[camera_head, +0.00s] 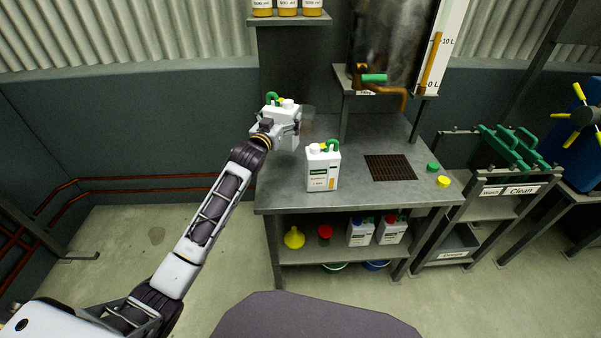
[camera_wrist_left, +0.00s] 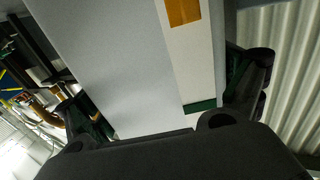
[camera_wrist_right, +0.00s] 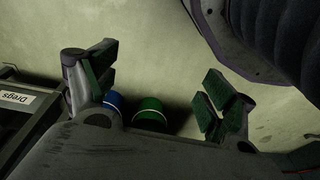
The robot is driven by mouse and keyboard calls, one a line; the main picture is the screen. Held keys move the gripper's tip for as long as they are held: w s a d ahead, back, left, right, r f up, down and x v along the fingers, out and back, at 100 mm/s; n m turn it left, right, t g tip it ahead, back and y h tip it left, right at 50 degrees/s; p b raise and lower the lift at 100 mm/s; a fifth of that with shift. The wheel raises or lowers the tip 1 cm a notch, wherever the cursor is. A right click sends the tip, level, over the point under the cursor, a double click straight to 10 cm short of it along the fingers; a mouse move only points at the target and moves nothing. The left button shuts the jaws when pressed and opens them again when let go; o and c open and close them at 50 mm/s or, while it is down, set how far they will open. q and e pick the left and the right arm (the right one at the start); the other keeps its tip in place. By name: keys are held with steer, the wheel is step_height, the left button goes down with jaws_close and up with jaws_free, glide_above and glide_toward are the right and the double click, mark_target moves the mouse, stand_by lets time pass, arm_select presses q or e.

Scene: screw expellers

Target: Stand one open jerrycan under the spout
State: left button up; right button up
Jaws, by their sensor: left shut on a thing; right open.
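My left gripper (camera_head: 268,134) is shut on a white jerrycan (camera_head: 288,116) with a green handle, at the bench's back left. The left wrist view shows its pale wall (camera_wrist_left: 120,60) between the fingers (camera_wrist_left: 165,105). I cannot tell if it touches the bench. A second white jerrycan (camera_head: 322,170) with a green handle stands upright at the bench's front. Whether either mouth is open is too small to tell. The copper spout (camera_head: 402,98) with a green tap lever (camera_head: 374,78) hangs above the bench's back right. My right gripper (camera_wrist_right: 160,80) is open and empty, outside the head view.
The steel bench (camera_head: 350,135) has a dark grate (camera_head: 390,167) near the spout. A green cap (camera_head: 433,167) and a yellow cap (camera_head: 443,181) lie right of it. The lower shelf holds a yellow funnel (camera_head: 294,238) and two jerrycans (camera_head: 360,234).

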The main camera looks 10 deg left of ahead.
stand_by(0.4)
arm_select(q)
steer(key=shift+f, duration=0.5)
steer(key=shift+f+b, duration=0.7)
steer(key=shift+f, duration=1.6)
arm_select(e)
steer(key=shift+w+a+r, duration=0.1)
steer(key=shift+a+r, duration=0.15)
steer(key=shift+r, duration=0.85)
steer(key=shift+a+r, duration=0.2)
steer(key=shift+r, duration=0.85)
arm_select(q)
steer(key=shift+f, duration=0.1)
steer(key=shift+f, duration=0.55)
step_height(320, 180, down, 2)
steer(key=shift+f+b, duration=0.25)
steer(key=shift+b, duration=0.25)
steer(key=shift+f, duration=0.2)
arm_select(e)
steer(key=shift+a+r, duration=0.25)
steer(key=shift+r, duration=0.85)
arm_select(q)
steer(key=shift+f, duration=0.1)
